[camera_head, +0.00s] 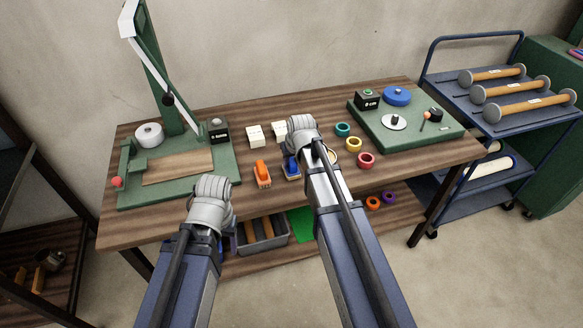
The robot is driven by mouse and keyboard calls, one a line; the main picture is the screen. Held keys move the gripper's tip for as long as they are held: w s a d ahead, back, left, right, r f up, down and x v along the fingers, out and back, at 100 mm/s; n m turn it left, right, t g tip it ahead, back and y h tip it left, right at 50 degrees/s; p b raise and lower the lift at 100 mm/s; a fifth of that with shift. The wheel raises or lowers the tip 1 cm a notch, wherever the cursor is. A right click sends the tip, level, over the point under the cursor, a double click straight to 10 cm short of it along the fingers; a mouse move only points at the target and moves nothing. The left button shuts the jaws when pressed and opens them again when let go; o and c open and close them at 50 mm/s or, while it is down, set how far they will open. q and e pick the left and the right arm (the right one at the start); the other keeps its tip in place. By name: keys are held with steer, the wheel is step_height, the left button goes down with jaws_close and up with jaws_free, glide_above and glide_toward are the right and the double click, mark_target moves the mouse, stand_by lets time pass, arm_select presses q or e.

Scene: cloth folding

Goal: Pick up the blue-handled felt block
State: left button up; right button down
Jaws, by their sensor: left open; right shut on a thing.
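The blue-handled felt block (291,169) is on the wooden table, just right of an orange-handled block (262,174). My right gripper (291,153) is shut on the blue-handled block; the wrist and arm partly cover the hold. The block appears at table height, but I cannot tell whether it touches the table. My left gripper (226,237) is open at the table's front edge, away from the block; its fingers are mostly hidden by my arm.
A green press (222,157) stands on the left of the table (410,160). Two pale blocks (255,135) lie behind the handled blocks. Colored rings (366,160) and a green board (430,128) lie right. A grey bin (270,243) sits below; a blue cart (490,125) stands right.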

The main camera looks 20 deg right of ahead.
mark_target(292, 160)
step_height(292, 160, up, 10)
steer(key=p, duration=1)
steer(key=shift+r, duration=0.1)
